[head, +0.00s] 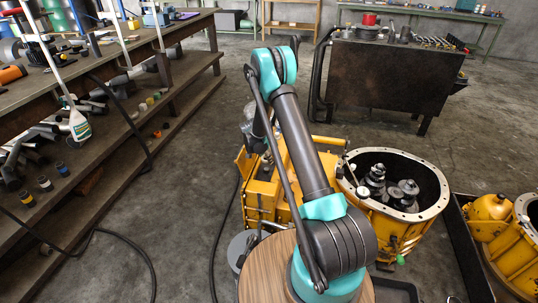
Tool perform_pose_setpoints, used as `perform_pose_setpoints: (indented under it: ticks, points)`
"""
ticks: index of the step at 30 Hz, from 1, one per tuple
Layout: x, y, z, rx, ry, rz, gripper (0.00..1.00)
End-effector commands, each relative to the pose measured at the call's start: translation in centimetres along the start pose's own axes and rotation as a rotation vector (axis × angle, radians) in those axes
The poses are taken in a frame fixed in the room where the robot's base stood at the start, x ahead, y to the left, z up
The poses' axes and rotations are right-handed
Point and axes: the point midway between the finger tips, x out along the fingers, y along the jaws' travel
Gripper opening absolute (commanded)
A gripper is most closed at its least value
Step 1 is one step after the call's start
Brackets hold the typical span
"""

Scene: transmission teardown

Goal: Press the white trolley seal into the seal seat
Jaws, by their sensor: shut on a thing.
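My arm rises from the wooden-topped base and bends at a teal elbow, and its far part drops out of sight behind the upper link. My gripper is not visible, and neither is anything it may hold. I cannot make out the white trolley seal. A small white piece (363,191) shows at the left rim of the yellow round housing (420,222), but I cannot tell what it is. The open housing holds dark gear shafts (376,177). The yellow gearbox body (262,195) sits beside it, partly hidden by my arm. I cannot pick out the seal seat.
A dark trolley (393,82) with parts and a red item (369,19) on top stands behind. A cluttered workbench (100,68) with a lower shelf lines the left. Another yellow housing (517,257) is at the right. A black cable (137,252) crosses the floor at left.

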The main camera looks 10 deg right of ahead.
Motion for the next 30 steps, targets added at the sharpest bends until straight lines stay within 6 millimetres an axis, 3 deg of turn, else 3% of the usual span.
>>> perform_pose_setpoints:
  ticks: [15,30]
  points:
    - [4.2,0.2,1.7,0.002,-0.001,0.0,0.2]
    - [4.6,0.2,1.9,0.002,-0.001,0.001,0.2]
